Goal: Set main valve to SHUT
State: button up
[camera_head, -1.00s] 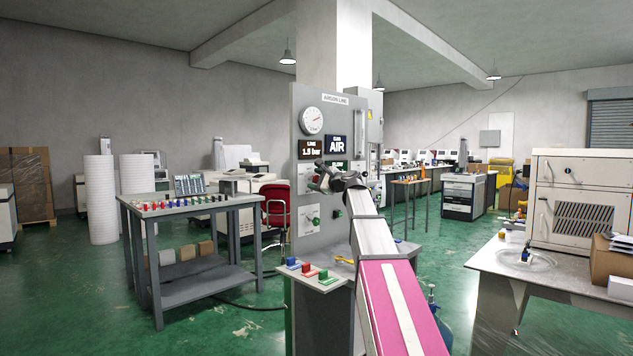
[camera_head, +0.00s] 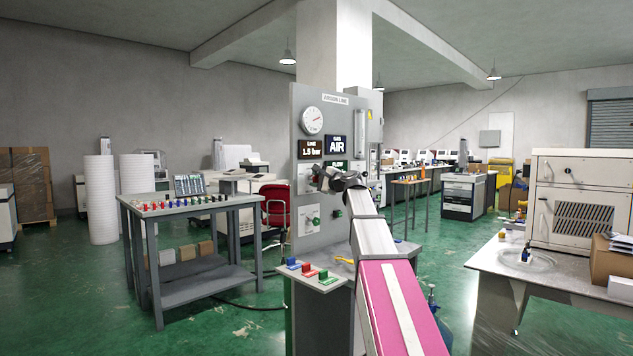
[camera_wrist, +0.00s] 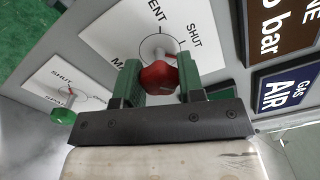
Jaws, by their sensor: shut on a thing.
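The main valve is a red knob (camera_wrist: 160,77) on a white label plate (camera_wrist: 105,38), in the upper middle of the wrist view. The plate shows "SHUT" to the knob's upper right and partly seen letters "ENT" and "MA". My gripper (camera_wrist: 160,68) has its two green fingers on either side of the red knob and is shut on it. The knob's pointer is mostly hidden, so I cannot tell its exact setting. In the head view my gripper (camera_head: 325,179) is at the grey panel (camera_head: 337,113) and covers the knob.
A green knob (camera_wrist: 63,115) with its own "SHUT" label is at lower left in the wrist view. The panel carries a gauge (camera_head: 312,120) and displays reading "1.5 bar" and "AIR". A small shelf (camera_head: 322,283) with coloured blocks juts out below. A workbench (camera_head: 190,208) stands left.

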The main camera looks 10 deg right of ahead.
jog(key=n, duration=0.4)
jog(key=shift+n, duration=2.5)
jog(key=o, duration=0.9)
jog(key=v, duration=1)
jog(key=shift+s+d, duration=0.2)
jog(key=shift+s, duration=0.15)
